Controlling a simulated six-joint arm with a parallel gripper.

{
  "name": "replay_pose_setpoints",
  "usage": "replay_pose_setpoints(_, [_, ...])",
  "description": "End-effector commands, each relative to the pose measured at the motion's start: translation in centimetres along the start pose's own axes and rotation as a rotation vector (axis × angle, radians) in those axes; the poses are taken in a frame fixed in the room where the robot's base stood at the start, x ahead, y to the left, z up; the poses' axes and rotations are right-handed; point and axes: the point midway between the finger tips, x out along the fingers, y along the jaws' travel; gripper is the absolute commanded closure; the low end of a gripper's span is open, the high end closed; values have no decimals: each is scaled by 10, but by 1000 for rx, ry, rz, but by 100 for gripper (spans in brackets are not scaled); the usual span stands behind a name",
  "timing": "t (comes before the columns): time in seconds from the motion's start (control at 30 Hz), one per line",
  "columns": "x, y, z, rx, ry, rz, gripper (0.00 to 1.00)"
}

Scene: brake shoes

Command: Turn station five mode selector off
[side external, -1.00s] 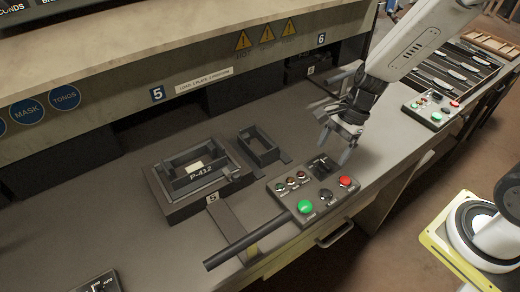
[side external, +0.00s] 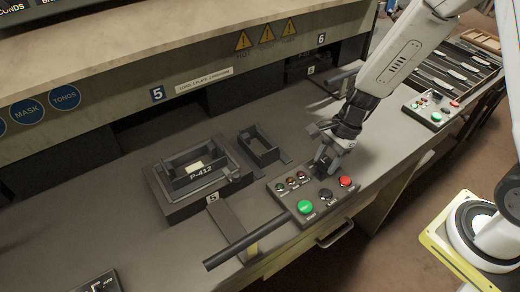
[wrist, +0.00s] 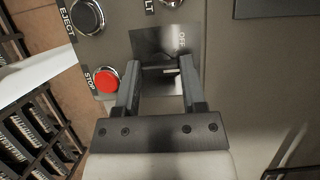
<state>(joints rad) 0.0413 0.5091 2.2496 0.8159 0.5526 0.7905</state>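The station five control panel (side external: 281,201) is a dark box with a green button, a red button and small round controls. My gripper (side external: 325,163) is down at its back right part, where the mode selector was visible earlier; the fingers now largely hide it. In the wrist view my gripper (wrist: 159,72) has its two fingers apart, with the dark selector (wrist: 159,71) between the tips. An OFF label (wrist: 183,42) shows just beyond the right fingertip. Whether the fingers touch the selector I cannot tell.
The red stop button (wrist: 106,80) is close to the left finger. The eject button (wrist: 87,17) is farther up left. A dark P-412 fixture (side external: 200,175) and a small open tray (side external: 258,147) stand left of the panel. A long dark bar (side external: 245,245) sticks out in front.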

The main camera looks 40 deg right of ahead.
Motion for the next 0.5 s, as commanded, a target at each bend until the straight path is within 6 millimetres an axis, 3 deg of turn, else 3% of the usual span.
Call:
replay_pose_setpoints(0.03, [0, 0, 0, 0, 0, 0, 91])
replay_pose_setpoints(0.07, [0, 0, 0, 0, 0, 0, 100])
replay_pose_setpoints(0.5, [0, -1, 0, -64, -1, 26, 100])
